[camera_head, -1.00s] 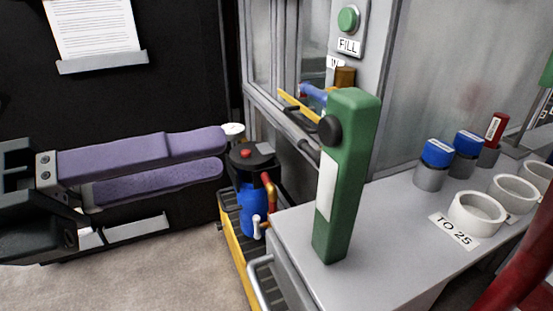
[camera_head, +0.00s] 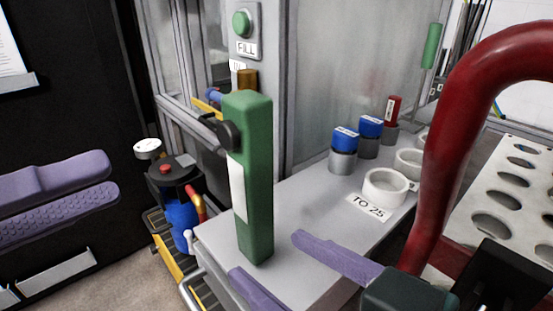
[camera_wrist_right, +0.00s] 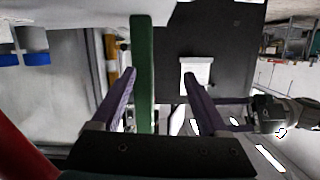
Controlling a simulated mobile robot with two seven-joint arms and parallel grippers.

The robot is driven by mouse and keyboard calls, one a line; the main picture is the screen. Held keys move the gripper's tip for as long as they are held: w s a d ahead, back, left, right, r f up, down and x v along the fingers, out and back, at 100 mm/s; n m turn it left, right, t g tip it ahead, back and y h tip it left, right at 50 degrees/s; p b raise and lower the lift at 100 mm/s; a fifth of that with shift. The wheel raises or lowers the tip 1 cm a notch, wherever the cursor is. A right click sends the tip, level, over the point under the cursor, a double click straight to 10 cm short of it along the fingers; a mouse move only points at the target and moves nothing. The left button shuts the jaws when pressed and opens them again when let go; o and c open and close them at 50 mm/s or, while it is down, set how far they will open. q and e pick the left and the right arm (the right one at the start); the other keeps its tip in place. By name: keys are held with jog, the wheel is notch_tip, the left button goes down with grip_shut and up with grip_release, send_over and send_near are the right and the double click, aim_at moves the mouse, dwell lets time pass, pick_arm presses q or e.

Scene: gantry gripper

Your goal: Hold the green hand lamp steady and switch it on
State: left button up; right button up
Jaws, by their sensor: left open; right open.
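The green hand lamp (camera_head: 257,190) stands upright near the left end of the grey bench. It has a black round knob (camera_head: 229,134) on its left side and a white label (camera_head: 237,190). My right gripper (camera_head: 267,256) is open, its purple fingertips low near the lamp's foot. In the right wrist view the lamp (camera_wrist_right: 144,70) shows between the open fingers, closer to the left one; I cannot tell whether its body is fully between them. My left gripper (camera_head: 110,181) is open and empty, left of the bench and apart from the lamp.
On the grey bench (camera_head: 318,215) stand blue-capped jars (camera_head: 344,150), a red-topped jar (camera_head: 393,110) and white rings (camera_head: 385,188). A blue canister (camera_head: 180,215) stands left of the bench. A green FILL button (camera_head: 241,23) is on the post behind. A perforated tray (camera_head: 500,200) lies right.

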aim_at(235, 162)
jog(key=w+r+t, duration=0.1)
jog(key=w+d+r+t+y, duration=0.1)
jog(key=w+r, duration=0.1)
jog(key=shift+r+n, duration=0.25)
jog(key=shift+n, duration=0.15)
jog(key=shift+w+r, duration=0.2)
jog(key=shift+w, duration=0.1)
jog(key=x, duration=0.9)
jog(key=shift+w+a+r, duration=0.2)
jog(key=shift+a, duration=0.05)
jog(key=shift+c, duration=0.3)
grip_shut()
pick_arm(q)
jog(key=shift+c, duration=0.2)
grip_shut()
dwell(0.7)
